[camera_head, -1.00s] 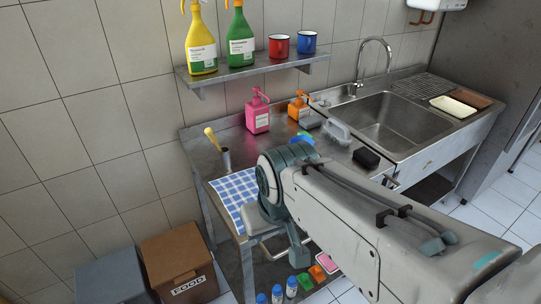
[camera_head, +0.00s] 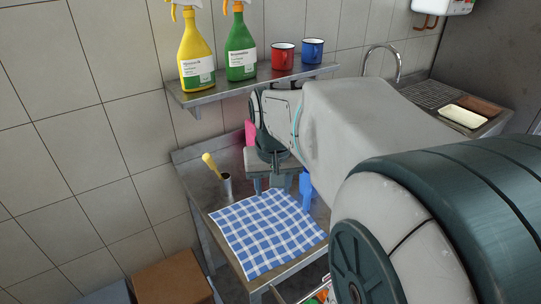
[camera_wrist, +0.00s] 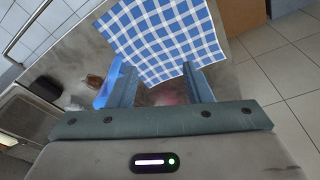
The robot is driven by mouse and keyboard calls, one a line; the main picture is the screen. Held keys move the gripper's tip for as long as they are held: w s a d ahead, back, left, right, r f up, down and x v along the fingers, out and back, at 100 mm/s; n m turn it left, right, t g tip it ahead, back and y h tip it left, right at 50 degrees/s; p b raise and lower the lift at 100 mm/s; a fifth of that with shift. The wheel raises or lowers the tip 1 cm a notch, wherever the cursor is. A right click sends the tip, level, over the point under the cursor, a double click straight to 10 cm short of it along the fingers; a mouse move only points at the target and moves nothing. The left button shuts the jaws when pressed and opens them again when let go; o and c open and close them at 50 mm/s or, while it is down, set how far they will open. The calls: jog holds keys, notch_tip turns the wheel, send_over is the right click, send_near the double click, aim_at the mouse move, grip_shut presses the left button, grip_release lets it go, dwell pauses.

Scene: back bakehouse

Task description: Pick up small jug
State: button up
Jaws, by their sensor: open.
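I cannot make out a small jug for certain in either view. A slim metal cup (camera_head: 226,186) with a yellow-handled tool in it stands at the counter's left end in the head view. My gripper (camera_head: 272,188) hangs over the counter behind the checked cloth, to the right of that cup. In the wrist view my gripper (camera_wrist: 160,76) is open with nothing held between its fingers. A blue object (camera_head: 305,190) is just right of the fingers; blue also shows beside a finger in the wrist view. A reddish blur lies between the fingers there.
A blue-and-white checked cloth (camera_head: 268,232) covers the counter's front left. A wall shelf (camera_head: 205,94) above holds a yellow and a green spray bottle, a red mug (camera_head: 283,56) and a blue mug (camera_head: 312,50). A pink bottle (camera_head: 250,132) is mostly hidden by my arm.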

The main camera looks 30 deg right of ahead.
jog(key=w+d+f+m+g, duration=0.1)
jog(key=w+d+f+m, duration=0.1)
jog(key=w+d, duration=0.3)
jog(key=m+b, duration=0.2)
send_over(308, 190)
jog(key=f, duration=0.3)
jog(key=shift+a+f+g+y, duration=0.2)
jog(key=shift+a+g+y, duration=0.05)
jog(key=shift+g+y, duration=0.15)
jog(key=shift+d+f, duration=0.25)
jog(key=shift+d, duration=0.05)
jog(key=shift+m, duration=0.3)
notch_tip(308, 190, down, 8)
jog(key=shift+f+p, duration=0.15)
jog(key=shift+p, duration=0.25)
jog(key=f, duration=0.2)
jog(key=f+p, duration=0.1)
jog(key=f, duration=0.1)
jog(key=shift+s+a, duration=0.25)
jog(key=shift+s, duration=0.15)
jog(key=shift+f, duration=0.65)
jog(key=shift+w, duration=0.1)
grip_shut()
